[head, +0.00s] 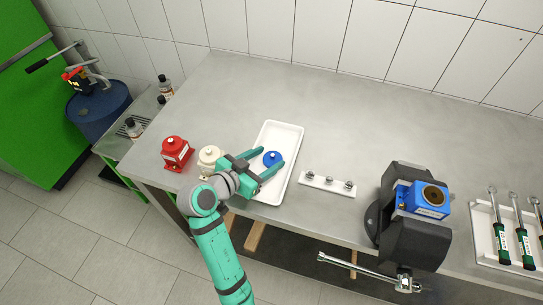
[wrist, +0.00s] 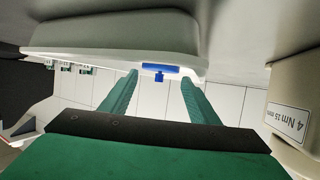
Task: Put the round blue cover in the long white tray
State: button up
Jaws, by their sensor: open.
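The round blue cover (head: 272,157) lies in the long white tray (head: 282,134), with its small knob upward. My gripper (head: 271,158) is open, with one finger on each side of the cover. In the wrist view, which is upside down, the blue cover (wrist: 160,70) shows between the spread fingers (wrist: 160,79), with gaps on both sides. There the tray (wrist: 110,35) fills the upper part, and its near wall hides the cover's lower part.
A red fixture (head: 175,152) and a cream fixture (head: 208,156) stand left of the tray. A white strip with three bolts (head: 328,184) lies to its right. A dark vise (head: 412,240) holds a blue pump body (head: 428,200). The table behind the tray is clear.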

jog(key=v, duration=0.9)
dwell(0.3)
